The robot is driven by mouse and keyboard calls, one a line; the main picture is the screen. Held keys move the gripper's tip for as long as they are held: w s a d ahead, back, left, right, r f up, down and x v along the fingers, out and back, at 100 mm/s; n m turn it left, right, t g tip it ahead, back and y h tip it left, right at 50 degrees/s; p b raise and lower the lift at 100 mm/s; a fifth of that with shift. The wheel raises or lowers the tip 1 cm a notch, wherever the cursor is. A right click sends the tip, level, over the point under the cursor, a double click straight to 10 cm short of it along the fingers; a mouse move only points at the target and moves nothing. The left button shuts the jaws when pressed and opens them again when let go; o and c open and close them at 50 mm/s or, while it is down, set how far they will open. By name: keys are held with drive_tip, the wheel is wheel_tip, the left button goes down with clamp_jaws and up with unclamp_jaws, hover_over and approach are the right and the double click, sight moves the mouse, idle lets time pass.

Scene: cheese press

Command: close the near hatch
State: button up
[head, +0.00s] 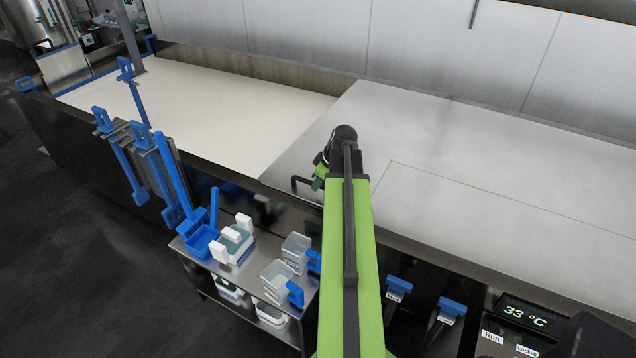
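A broad steel cover (445,135) lies flat over the right part of the long vat. A thin rectangular seam marks a panel (500,212) in it, which looks flush with the cover. I cannot tell for certain which part is the near hatch. A dark bar handle (294,184) stands at the cover's near left corner. My green arm reaches over the vat's front edge. The end of my arm, with my gripper (319,176), is beside that handle, just to its right. The arm mostly hides the gripper, so its fingers and any contact with the handle are unclear.
Left of the cover the vat is open and filled with white (220,105). Blue tools (140,150) hang on its front. A steel cart (215,270) with blue and clear containers stands close left of my arm. A display (525,314) reads 33 °C at lower right.

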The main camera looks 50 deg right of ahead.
drive_tip(key=o, duration=0.4)
drive_tip(key=shift+a, duration=0.3)
drive_tip(key=shift+d, duration=0.1)
drive_tip(key=shift+s+r+p, duration=0.15)
drive_tip(key=shift+r+p, duration=0.3)
drive_tip(key=p+v, duration=1.5)
drive_tip(key=v, duration=0.1)
drive_tip(key=shift+s+d+r, duration=0.1)
drive_tip(key=shift+s+r, duration=0.05)
drive_tip(key=shift+r, duration=0.1)
